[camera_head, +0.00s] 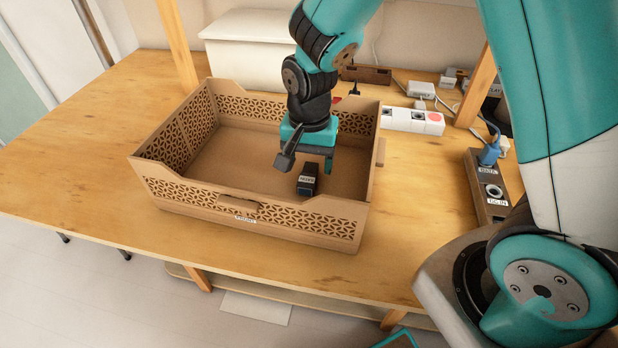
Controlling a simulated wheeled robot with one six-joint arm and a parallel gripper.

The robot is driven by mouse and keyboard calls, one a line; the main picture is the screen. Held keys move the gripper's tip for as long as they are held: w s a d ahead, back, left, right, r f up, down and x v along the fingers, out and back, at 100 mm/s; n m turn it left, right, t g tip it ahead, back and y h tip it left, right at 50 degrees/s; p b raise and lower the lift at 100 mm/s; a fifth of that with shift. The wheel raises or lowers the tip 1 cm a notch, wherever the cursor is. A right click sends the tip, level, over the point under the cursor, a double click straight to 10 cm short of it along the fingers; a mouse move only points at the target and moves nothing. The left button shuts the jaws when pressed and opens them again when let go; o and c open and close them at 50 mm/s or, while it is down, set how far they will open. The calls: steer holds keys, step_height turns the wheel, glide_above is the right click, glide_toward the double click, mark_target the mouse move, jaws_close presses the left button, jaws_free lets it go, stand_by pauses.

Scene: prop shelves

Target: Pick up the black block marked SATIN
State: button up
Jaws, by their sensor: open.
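A small black block (308,188) with a white label on top sits inside the wooden crate (345,215), near its front right part. The label's lettering is too small for me to read surely. My gripper (306,162) reaches down into the crate, just above and behind the block in the picture. Its fingers are apart, with nothing seen between them. I cannot tell how much height lies between the fingertips and the block.
The crate has raised lattice walls around the block; its floor to the left is bare. A dark socket box (487,190) with a blue plug is at the right. A white bin (250,48) stands behind.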

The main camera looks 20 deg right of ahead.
mark_target(309, 173)
steer(key=f, duration=0.4)
steer(key=shift+w+f, duration=0.15)
steer(key=shift+w, duration=0.05)
steer(key=c, duration=1)
